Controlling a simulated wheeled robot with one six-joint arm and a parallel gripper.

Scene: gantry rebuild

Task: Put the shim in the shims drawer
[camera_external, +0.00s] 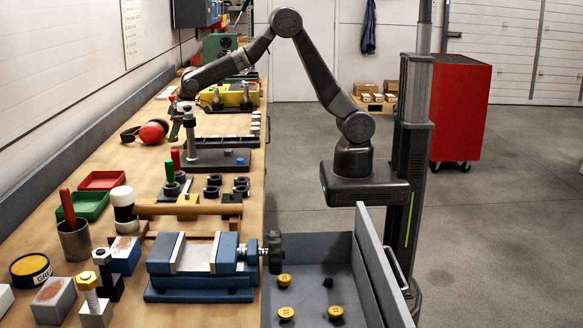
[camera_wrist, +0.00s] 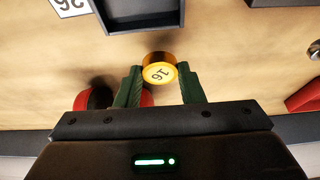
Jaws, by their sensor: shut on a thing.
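A short yellow round piece marked 16, apparently the shim (camera_wrist: 158,68), sits between the two green fingers of my gripper (camera_wrist: 160,84) in the wrist view. The gripper is shut on it. In the external view my gripper (camera_external: 181,122) is over the far part of the workbench, and the held piece is too small to make out. An open grey drawer (camera_external: 350,262) stands at the front right, beside the bench. Several yellow round pieces (camera_external: 286,313) and a dark one (camera_external: 328,282) lie in it. I see no readable label on the drawer.
Red ear defenders (camera_external: 152,131) lie left of my gripper. A dark tray (camera_wrist: 145,22) shows in the wrist view.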

